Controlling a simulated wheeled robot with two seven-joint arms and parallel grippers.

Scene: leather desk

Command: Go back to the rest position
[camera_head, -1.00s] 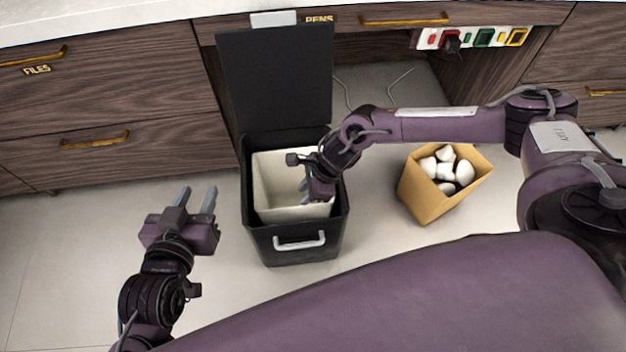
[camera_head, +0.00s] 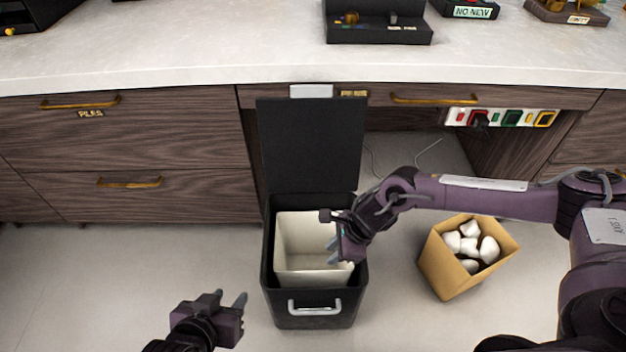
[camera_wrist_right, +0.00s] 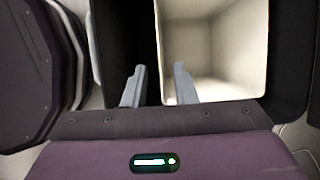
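My left gripper (camera_head: 232,304) is open and empty above the floor at the lower left of the head view. My right gripper (camera_head: 333,248) is over the right side of the open black bin (camera_head: 314,314).
The black bin's lid (camera_head: 312,140) stands up against the desk. A tan box (camera_head: 450,275) of several white crumpled pieces stands on the floor to the right. The pale desk top (camera_head: 200,50) and drawers lie behind. Floor at the left is clear.

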